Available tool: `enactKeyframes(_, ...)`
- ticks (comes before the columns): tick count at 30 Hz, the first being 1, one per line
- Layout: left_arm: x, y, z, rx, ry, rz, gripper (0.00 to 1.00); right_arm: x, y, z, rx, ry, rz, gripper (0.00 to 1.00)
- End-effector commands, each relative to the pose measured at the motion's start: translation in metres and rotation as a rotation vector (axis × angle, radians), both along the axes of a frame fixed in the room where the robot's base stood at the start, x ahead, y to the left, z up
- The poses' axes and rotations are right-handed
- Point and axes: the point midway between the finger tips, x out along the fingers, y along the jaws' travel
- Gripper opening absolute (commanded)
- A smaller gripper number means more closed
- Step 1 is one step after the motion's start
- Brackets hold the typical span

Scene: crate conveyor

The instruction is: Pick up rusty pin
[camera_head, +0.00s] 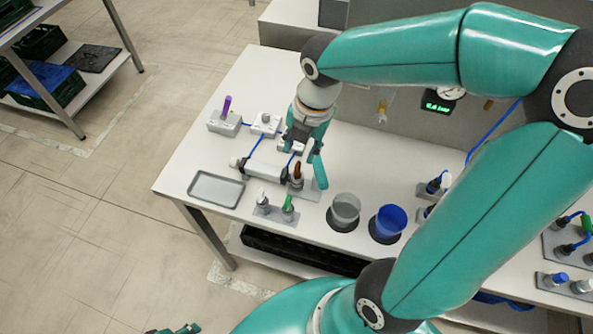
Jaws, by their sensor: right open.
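The rusty pin (297,170) is a brown upright pin in a small holder near the middle of the white table. My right gripper (304,164) reaches down over it from the back, open. One teal finger is to the right of the pin and the other is behind it, to the upper left. I cannot tell whether either finger touches the pin. A small dark and teal part at the bottom left edge looks like my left gripper (176,329); most of it is cut off.
Beside the pin stand a white pin (263,199) and a green pin (288,207). A grey cylinder device (262,170) lies to the left, near a grey tray (216,189). A purple pin (227,106) is farther left.

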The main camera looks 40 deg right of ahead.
Motion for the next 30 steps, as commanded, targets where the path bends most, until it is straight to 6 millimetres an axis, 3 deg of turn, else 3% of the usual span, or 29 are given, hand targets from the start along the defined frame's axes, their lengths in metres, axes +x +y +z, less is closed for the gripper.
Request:
enactKeyframes(5,0.0,0.0,0.001,0.0,0.0,0.0,0.42,0.001,0.0,-0.01,0.0,0.002,-0.001,0.41)
enactKeyframes(15,0.0,0.0,0.006,0.0,0.0,0.0,0.42,0.004,-0.001,-0.053,0.002,0.004,-0.002,0.41)
enactKeyframes(23,0.0,0.0,0.006,0.0,0.0,0.0,0.42,0.005,-0.001,-0.056,0.001,-0.001,-0.002,0.41)
enactKeyframes(24,0.0,0.0,0.006,0.0,0.0,0.0,0.42,0.005,-0.001,-0.056,0.001,-0.001,-0.002,0.39)
enactKeyframes(30,0.0,0.0,0.006,0.0,0.0,0.0,0.42,0.005,0.0,-0.056,0.0,-0.001,-0.001,0.06)
